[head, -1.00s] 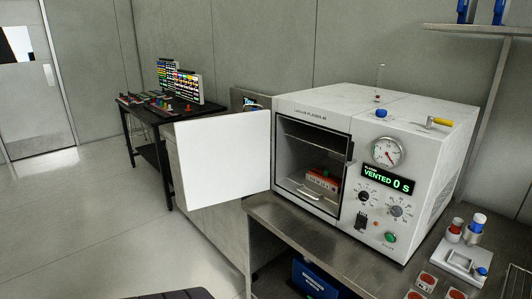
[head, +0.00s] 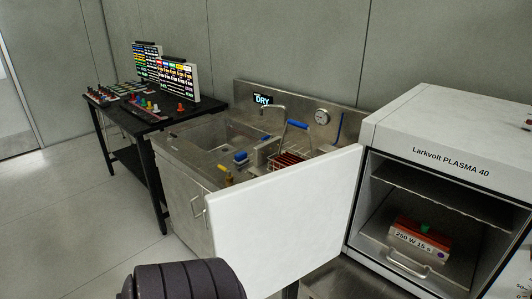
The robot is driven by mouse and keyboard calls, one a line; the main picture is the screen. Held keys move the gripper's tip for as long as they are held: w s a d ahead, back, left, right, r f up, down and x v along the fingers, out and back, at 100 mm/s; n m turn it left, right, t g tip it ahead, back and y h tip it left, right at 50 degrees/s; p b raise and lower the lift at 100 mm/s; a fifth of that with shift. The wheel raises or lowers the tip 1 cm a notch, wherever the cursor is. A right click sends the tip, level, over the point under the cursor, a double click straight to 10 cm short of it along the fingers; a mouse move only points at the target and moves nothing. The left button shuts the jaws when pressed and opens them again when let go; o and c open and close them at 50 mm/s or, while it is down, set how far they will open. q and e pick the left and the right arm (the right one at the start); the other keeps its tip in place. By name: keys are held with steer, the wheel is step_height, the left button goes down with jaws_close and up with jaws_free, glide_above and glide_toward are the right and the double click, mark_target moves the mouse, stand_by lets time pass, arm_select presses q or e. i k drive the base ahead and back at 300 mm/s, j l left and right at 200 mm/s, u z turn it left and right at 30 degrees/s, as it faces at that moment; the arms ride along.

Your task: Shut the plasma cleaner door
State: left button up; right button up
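The plasma cleaner (head: 440,124) stands at the right in the head view, cut off by the frame edge. Its white door (head: 290,218) is wide open, swung out to the left from the hinge side of the chamber. The chamber shows a wire shelf and a tray (head: 408,263) with a handle, on which a red and white box (head: 420,236) marked "250 W 15 s" rests. A dark ribbed part of my own arm shows at the bottom, left of the door's lower edge. Neither gripper's fingers are in view.
A steel sink unit (head: 183,178) with a basin, faucet and "DRY" display stands behind the door. A black table (head: 152,125) with colour-coded racks is at the left. The floor (head: 70,220) at the left is clear.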

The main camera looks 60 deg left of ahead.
mark_target(274, 229)
steer(key=j, duration=0.5)
steer(key=k+j+z, duration=0.1)
steer(key=j, duration=0.9)
steer(key=k+j+z, duration=0.1)
steer(key=j, duration=0.4)
steer(key=k+j, duration=0.15)
steer(key=j, duration=0.35)
steer(key=i+j+z, duration=0.05)
